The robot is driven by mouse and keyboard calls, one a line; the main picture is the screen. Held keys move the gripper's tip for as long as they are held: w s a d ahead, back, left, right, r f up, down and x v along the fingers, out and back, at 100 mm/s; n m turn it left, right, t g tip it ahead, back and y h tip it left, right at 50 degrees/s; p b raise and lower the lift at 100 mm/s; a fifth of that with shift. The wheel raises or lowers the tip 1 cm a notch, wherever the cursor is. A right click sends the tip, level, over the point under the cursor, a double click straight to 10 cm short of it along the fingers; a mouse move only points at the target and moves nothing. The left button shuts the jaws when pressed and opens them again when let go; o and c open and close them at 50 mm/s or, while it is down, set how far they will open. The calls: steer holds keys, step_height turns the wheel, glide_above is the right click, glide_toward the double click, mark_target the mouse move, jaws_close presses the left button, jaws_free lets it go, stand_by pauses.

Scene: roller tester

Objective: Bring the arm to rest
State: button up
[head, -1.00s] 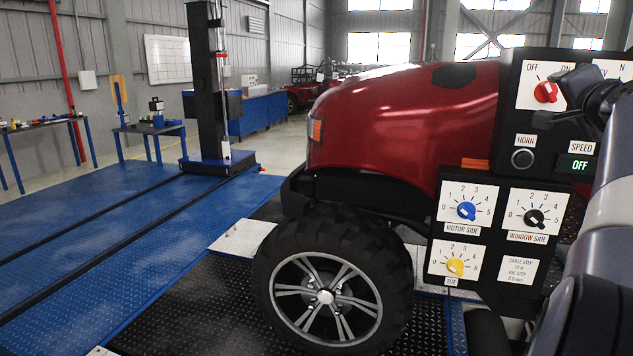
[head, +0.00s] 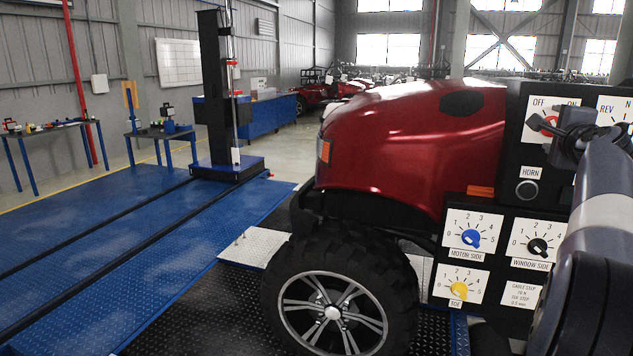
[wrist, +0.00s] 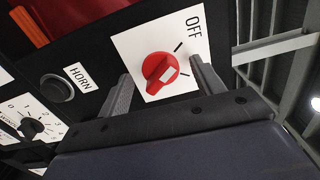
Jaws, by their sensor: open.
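A red rotary knob (wrist: 160,72) sits on a white plate marked OFF and ON on the black control panel (head: 490,190). In the head view the knob (head: 541,123) is partly covered by my gripper (head: 560,140). In the wrist view my gripper (wrist: 160,68) is open, with one finger on each side of the knob and gaps showing beside it. It holds nothing. My arm comes in from the right edge of the head view and hides the panel's right part.
A red vehicle (head: 415,150) with a large black tyre (head: 340,295) stands left of the panel. The panel also bears a horn button (head: 527,190), a blue knob (head: 471,238), a black knob (head: 538,246) and a yellow knob (head: 459,289). Blue floor (head: 100,250) lies clear at left.

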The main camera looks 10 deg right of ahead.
steer(key=shift+s+a+m+p, duration=0.25)
steer(key=shift+s+a+m, duration=0.2)
steer(key=shift+s+m, duration=0.5)
steer(key=shift+s+a+m+p, duration=0.35)
steer(key=shift+s+m, duration=0.3)
steer(key=shift+m, duration=0.6)
steer(key=shift+s+a+m+p, duration=0.15)
steer(key=shift+s+a+m, duration=0.35)
steer(key=shift+s+m, duration=0.45)
steer(key=shift+w+r, duration=0.1)
steer(key=shift+w, duration=0.1)
